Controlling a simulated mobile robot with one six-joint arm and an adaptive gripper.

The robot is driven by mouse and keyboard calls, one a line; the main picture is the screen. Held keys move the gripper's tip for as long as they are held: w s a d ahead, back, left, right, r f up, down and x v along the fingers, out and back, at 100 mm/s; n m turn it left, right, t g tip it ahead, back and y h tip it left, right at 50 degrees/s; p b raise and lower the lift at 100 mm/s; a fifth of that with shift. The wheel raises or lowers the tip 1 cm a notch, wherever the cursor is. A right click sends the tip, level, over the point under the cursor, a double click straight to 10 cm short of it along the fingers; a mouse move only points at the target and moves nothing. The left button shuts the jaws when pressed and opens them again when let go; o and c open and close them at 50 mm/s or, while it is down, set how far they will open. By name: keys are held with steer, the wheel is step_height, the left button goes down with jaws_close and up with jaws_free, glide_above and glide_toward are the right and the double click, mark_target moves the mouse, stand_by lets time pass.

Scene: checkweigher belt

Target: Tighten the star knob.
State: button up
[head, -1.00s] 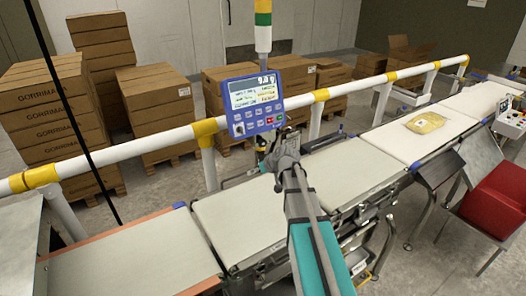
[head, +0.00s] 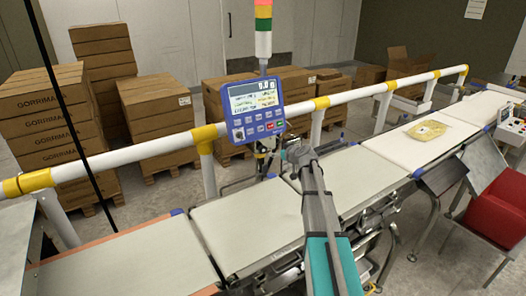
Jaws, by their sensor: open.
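The blue display unit (head: 252,106) with a lit screen and buttons stands at the rail below a stack light. Beneath it a dark bracket area (head: 262,146) shows small fittings. I cannot pick out the star knob there; it is too small or hidden. My gripper (head: 294,150) is just right of and below the display's lower right corner, above the belt's far edge. It looks empty, its fingers small and seen from behind. I cannot tell whether it touches anything.
A white rail (head: 130,156) with yellow joints runs behind the belts. A pale belt (head: 240,232) lies left of my arm, and a yellow packet (head: 427,130) rests on the belt to the right. A red bin (head: 497,202) is at right. Cartons (head: 50,115) stand behind the rail.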

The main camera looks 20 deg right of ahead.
mark_target(264, 149)
steer(key=b+x, duration=0.5)
steer(key=x, duration=0.8)
steer(key=shift+w+a+f, duration=0.1)
steer(key=shift+w, duration=0.05)
steer(key=shift+c, duration=0.3)
steer(key=c, duration=1.1)
